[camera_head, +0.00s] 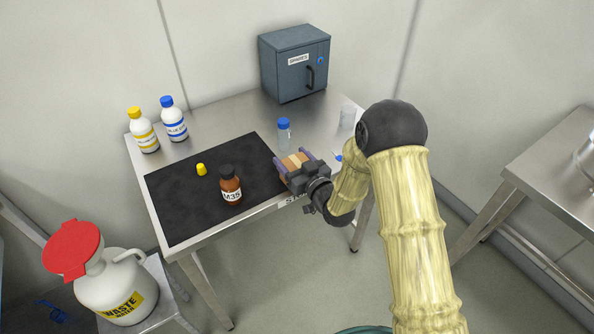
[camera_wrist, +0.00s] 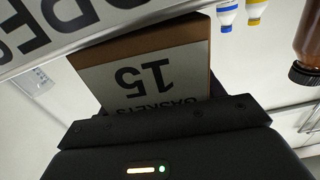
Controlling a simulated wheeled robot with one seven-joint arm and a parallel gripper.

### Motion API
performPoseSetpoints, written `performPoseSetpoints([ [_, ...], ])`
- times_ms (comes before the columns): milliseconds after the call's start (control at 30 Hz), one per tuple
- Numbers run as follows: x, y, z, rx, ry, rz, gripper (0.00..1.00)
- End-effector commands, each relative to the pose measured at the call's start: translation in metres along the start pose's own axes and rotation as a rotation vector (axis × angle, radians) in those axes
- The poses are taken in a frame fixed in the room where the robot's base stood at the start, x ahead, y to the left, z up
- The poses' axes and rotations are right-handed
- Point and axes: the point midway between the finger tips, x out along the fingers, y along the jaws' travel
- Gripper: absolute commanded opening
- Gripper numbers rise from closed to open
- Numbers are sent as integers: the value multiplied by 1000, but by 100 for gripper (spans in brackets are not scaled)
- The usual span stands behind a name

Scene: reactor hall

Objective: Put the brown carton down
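The brown carton (camera_head: 296,160) is between the purple fingers of my gripper (camera_head: 295,158), at the right end of the black mat near the steel table's front edge. In the wrist view the carton (camera_wrist: 195,55) shows a white label reading "GASKETS 15", upside down. My gripper is shut on it. I cannot tell whether the carton's underside touches the table (camera_head: 247,110).
A brown bottle (camera_head: 231,188) and a yellow cap (camera_head: 201,169) stand on the black mat (camera_head: 180,205). A blue-capped clear bottle (camera_head: 284,132) and a clear beaker (camera_head: 347,117) stand close by. Two white bottles (camera_head: 158,125) and a grey cabinet (camera_head: 294,65) are at the back.

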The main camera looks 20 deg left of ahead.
Motion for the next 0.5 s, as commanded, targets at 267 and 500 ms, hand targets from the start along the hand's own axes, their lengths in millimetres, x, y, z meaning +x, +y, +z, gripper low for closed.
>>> performPoseSetpoints([
  [267,0,0,0,0,1,0,38],
  [500,0,0,-14,-1,3,1,38],
])
